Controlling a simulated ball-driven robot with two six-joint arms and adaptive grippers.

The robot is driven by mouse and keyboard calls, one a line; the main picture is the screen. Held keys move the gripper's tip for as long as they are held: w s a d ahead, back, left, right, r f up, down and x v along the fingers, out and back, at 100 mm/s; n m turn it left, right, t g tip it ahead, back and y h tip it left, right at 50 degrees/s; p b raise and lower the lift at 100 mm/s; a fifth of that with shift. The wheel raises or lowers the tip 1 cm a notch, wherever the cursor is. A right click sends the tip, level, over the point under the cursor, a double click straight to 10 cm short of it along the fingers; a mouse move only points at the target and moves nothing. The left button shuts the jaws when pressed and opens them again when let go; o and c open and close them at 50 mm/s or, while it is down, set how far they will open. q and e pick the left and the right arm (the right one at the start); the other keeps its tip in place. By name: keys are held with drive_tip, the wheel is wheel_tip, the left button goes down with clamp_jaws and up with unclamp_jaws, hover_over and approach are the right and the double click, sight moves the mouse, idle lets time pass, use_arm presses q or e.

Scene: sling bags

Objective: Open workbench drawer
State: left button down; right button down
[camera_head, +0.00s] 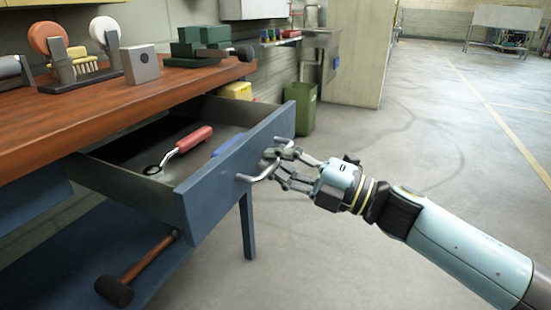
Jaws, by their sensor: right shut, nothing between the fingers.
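The workbench (110,108) has a wooden top and a blue drawer (215,190) that is pulled out toward the right. A red-handled tool (190,140) and a blue-handled tool (228,144) lie inside it. The drawer's metal handle (243,178) is on its front face. My right gripper (268,162) is at the handle, with its fingers shut around or against the bar; I cannot tell which. Nothing shows between the fingertips. My left gripper is not in view.
A hammer (135,270) lies on the blue lower shelf under the drawer. A grey box (141,65) and green blocks (197,42) stand on the bench top. A green bin (303,107) stands behind the drawer. The floor at right is clear.

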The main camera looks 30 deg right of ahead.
drive_tip(key=shift+f, duration=0.15)
drive_tip(key=c, duration=1.4)
unclamp_jaws()
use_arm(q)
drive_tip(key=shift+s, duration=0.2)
use_arm(e)
drive_tip(key=v, duration=1.2)
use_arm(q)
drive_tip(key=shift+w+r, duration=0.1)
use_arm(e)
drive_tip(key=shift+r, duration=0.2)
